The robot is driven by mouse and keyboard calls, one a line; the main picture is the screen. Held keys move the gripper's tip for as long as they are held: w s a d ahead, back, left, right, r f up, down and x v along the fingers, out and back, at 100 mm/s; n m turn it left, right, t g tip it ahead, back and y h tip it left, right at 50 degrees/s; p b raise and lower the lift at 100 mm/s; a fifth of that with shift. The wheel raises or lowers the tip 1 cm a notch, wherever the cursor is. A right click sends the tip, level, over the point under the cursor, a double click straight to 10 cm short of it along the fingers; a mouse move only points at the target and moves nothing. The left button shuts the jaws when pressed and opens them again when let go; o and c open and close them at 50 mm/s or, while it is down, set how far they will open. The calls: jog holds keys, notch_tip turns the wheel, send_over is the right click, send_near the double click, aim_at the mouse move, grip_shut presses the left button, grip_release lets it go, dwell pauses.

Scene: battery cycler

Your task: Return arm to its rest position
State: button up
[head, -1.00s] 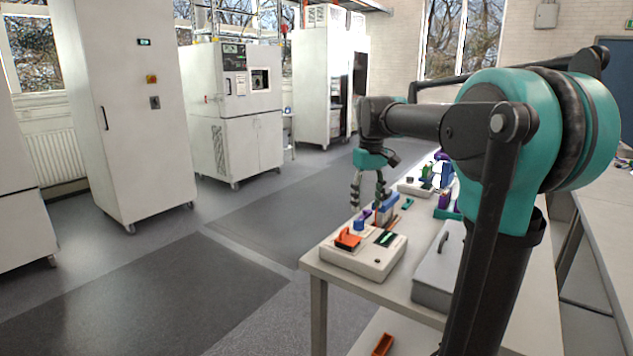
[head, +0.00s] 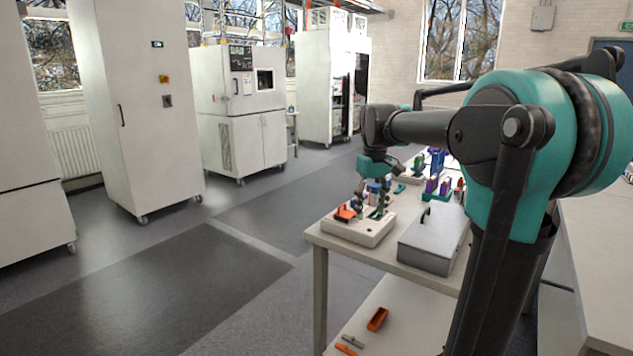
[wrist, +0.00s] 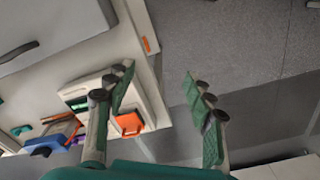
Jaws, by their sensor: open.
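My gripper (head: 372,201) hangs from my teal and black arm (head: 430,127) over the front left part of the table, close above the white device (head: 358,230). The wrist view shows my gripper (wrist: 163,98) with its two green ridged fingers spread wide apart and nothing between them. The floor shows through the gap. The white device with its orange clamp (wrist: 128,123) lies beside and below the left finger. In the head view the fingers overlap the device, so their height above it is hard to tell.
A grey box with a handle (head: 432,240) stands right of the device. Several small coloured items, including a purple one (head: 431,186), stand farther back on the table. An orange tray (head: 377,319) lies on the lower shelf. White cabinets (head: 140,110) line the far side; the floor (head: 150,290) between is clear.

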jog(key=s+d+f+m+t, duration=0.2)
jog(key=s+f, duration=0.8)
jog(key=f, duration=0.2)
jog(key=s+d+f+m+t, duration=0.1)
jog(key=s+f+m+t, duration=0.1)
jog(key=s+f, duration=0.9)
notch_tip(320, 180, down, 2)
jog(key=shift+s+d+m, duration=0.2)
jog(key=shift+d+m, duration=0.2)
jog(key=shift+c, duration=0.5)
